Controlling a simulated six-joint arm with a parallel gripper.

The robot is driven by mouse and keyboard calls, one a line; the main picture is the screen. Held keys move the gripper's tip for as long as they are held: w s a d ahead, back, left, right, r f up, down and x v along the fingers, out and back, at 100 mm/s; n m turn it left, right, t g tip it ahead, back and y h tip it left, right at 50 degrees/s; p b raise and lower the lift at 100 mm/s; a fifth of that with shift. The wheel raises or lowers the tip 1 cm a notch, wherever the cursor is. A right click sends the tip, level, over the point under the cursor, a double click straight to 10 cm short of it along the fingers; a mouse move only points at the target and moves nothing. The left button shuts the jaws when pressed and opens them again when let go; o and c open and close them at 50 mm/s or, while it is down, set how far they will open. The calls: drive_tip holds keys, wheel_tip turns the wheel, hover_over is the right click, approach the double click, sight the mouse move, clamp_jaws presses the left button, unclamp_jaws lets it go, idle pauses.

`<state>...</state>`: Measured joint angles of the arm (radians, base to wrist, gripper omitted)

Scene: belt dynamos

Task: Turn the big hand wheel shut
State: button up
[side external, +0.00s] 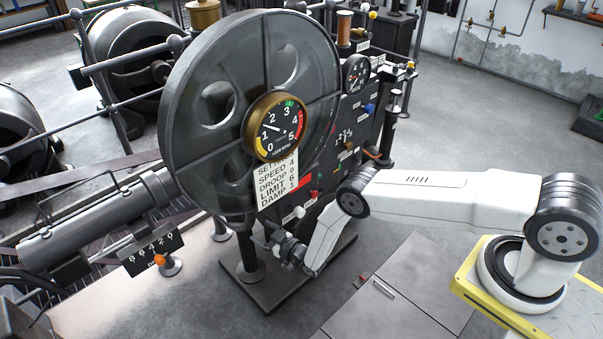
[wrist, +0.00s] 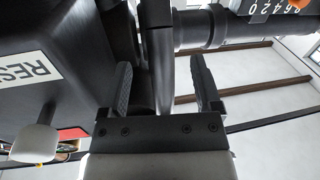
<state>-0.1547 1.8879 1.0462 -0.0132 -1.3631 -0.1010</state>
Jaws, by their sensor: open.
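In the side view a large dark grey wheel (side external: 185,95) with round openings stands upright at the left end of a control panel. It is the only big wheel I can make out. My gripper (side external: 277,246) is low, below and right of the wheel's lower rim; its fingers are small and dark there. In the wrist view my gripper (wrist: 163,88) is open, one finger on each side of a narrow grey upright bar (wrist: 158,65). A gap shows on the right finger's side. I cannot tell whether the bar is part of the wheel or whether the left finger touches it.
A round gauge (side external: 275,128) and a settings card (side external: 276,181) overlap the wheel. A white knob (wrist: 36,143) and a box labelled "RES" (wrist: 40,60) are left of my fingers. A numbered plate (side external: 151,252) stands lower left. The floor (side external: 470,100) is clear at right.

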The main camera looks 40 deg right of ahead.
sight(248, 223)
drive_tip(key=shift+w+a, duration=0.15)
drive_tip(key=shift+w, duration=0.9)
drive_tip(key=shift+w+a, duration=0.2)
drive_tip(key=shift+w, duration=0.8)
drive_tip(key=shift+w+a, duration=0.15)
drive_tip(key=shift+w, duration=0.9)
clamp_jaws()
